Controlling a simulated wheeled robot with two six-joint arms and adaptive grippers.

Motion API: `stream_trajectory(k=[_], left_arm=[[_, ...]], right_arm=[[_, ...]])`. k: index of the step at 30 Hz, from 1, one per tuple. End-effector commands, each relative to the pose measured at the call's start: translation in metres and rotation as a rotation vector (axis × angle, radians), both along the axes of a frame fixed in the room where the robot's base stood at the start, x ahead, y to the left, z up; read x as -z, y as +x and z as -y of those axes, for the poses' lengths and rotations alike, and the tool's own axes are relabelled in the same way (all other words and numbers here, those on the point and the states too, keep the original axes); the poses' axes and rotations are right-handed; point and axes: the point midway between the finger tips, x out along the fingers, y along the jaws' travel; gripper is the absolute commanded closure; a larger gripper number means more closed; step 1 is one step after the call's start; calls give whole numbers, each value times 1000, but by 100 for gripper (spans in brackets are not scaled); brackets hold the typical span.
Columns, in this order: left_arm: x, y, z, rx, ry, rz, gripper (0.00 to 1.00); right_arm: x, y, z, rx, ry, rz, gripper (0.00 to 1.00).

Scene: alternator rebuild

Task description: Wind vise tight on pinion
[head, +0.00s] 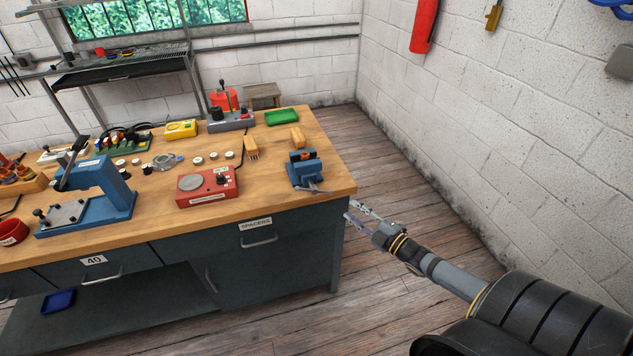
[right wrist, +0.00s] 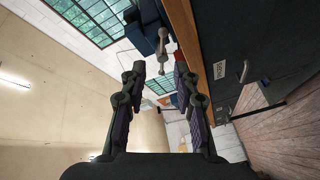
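The blue vise (head: 304,168) stands at the front right corner of the bench, with something orange-brown at its jaws. I cannot tell whether that is the pinion. The vise's metal handle bar (head: 315,188) sticks out at the front edge. My right gripper (head: 356,213) is just off the bench corner, to the right of and below the handle. In the right wrist view my right gripper (right wrist: 160,72) is open, its fingers apart and empty. The handle bar (right wrist: 162,48), with rounded ends, shows ahead between the fingertips, with the blue vise (right wrist: 146,25) behind it. My left gripper is not in view.
The floor right of the bench is free.

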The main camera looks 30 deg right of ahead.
Motion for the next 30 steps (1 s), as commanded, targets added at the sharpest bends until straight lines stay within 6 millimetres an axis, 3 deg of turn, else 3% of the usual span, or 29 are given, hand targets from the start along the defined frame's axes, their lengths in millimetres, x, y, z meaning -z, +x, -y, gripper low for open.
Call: stream_trajectory(k=[8,18,24,30], left_arm=[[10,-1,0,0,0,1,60],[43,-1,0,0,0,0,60],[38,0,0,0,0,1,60],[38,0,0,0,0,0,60]], right_arm=[[4,11,-1,0,-1,-1,69],[3,79,-16,3,-1,2,69],[-1,97,-20,3,-2,-1,69],[0,102,-21,2,-2,-3,69]])
